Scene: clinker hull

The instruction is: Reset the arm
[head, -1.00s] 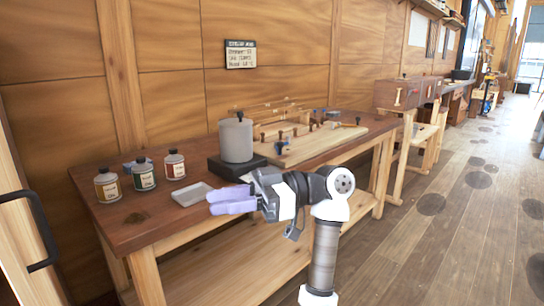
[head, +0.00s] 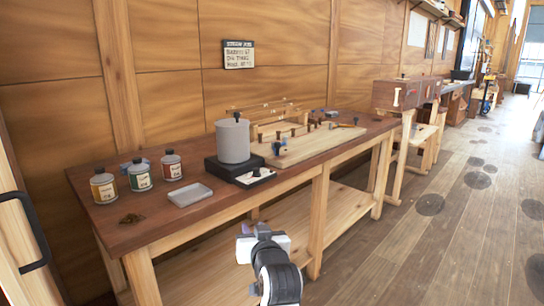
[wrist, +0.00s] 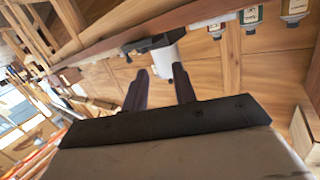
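My gripper (head: 250,230) is low in front of the workbench, below the bench top's front edge in the head view. It is seen from behind there and its fingers are mostly hidden. In the wrist view its two dark fingers (wrist: 160,90) stand apart with nothing between them, so it is open and empty. The wrist view is tilted and shows the bench and wall beyond the fingers.
The workbench (head: 150,232) carries three bottles (head: 140,174), a grey tray (head: 190,195), a grey pot (head: 233,141) on a black base (head: 222,172) and a wooden board (head: 310,147). A door handle (head: 25,225) is at far left. The floor (head: 420,240) at right is clear.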

